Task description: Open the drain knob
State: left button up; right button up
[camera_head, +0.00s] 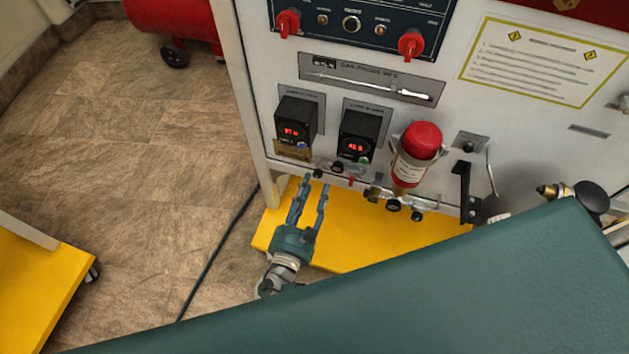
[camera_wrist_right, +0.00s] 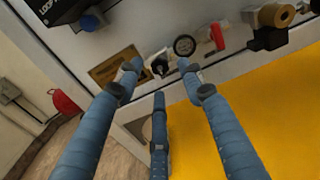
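A row of small fittings runs along the lower edge of the white trainer panel. Its leftmost one is a small black knob (camera_head: 318,173), likely the drain knob, though no label is readable. The knob also shows in the right wrist view (camera_wrist_right: 159,67), left of a round black-rimmed fitting (camera_wrist_right: 185,45) and a red lever (camera_wrist_right: 217,37). My right gripper (camera_head: 312,187) is just below the knob, fingers pointing up at it. In the wrist view its fingers (camera_wrist_right: 158,72) are spread, with the knob between the upper two tips; contact cannot be told. My left gripper is out of view.
Two black boxes with red displays (camera_head: 294,129) (camera_head: 358,134) sit above the fittings. A red-capped cylinder (camera_head: 414,158) and valves stand to the right. The yellow base (camera_head: 395,243) lies below. A black cable (camera_head: 215,255) crosses the floor at left.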

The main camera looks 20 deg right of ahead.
jog(key=shift+v, duration=2.7)
jog(key=shift+a, duration=0.1)
